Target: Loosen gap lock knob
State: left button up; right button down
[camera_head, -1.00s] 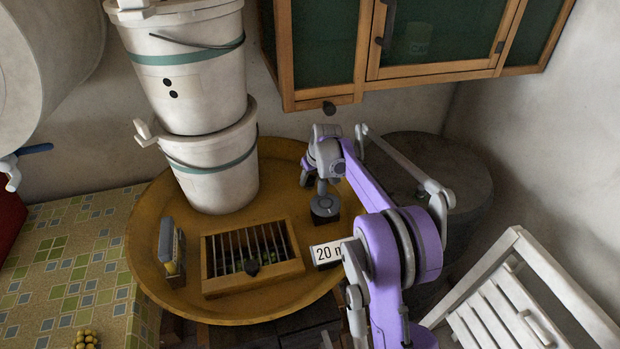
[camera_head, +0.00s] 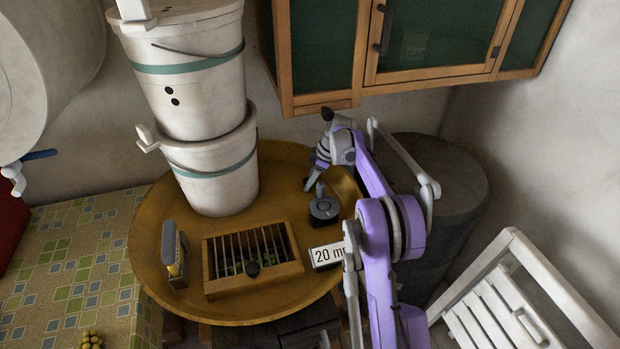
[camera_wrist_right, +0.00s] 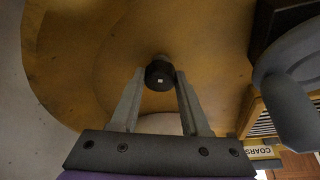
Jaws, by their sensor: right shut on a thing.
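A slatted wooden grid (camera_head: 287,272) lies on the round ochre tray (camera_head: 330,285). A dark knob (camera_head: 252,271) sits at its front. To the right of the grid, a dark grey round piece with an upright grip (camera_head: 323,208) stands on a dark block; it shows large in the wrist view (camera_wrist_right: 290,95). I cannot tell which of the two is the gap lock knob. My right gripper (camera_head: 307,186) is above the tray, apart from both. In the wrist view it (camera_wrist_right: 160,77) is shut on a small black round piece (camera_wrist_right: 159,84). My left gripper is not in view.
Two stacked white buckets (camera_head: 205,170) stand on the tray at the left of my right gripper. A "20 mm" card (camera_head: 325,256) is partly hidden by my arm. A wooden cabinet (camera_head: 430,82) hangs behind. A white slatted chair (camera_head: 500,300) stands at right.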

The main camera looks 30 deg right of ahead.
jog(key=shift+d+n+g+p, duration=0.1)
jog(key=shift+n+g+p, duration=0.35)
jog(key=shift+n, duration=0.85)
jog(key=shift+f, duration=0.1)
jog(key=shift+c, duration=1.9)
grip_release()
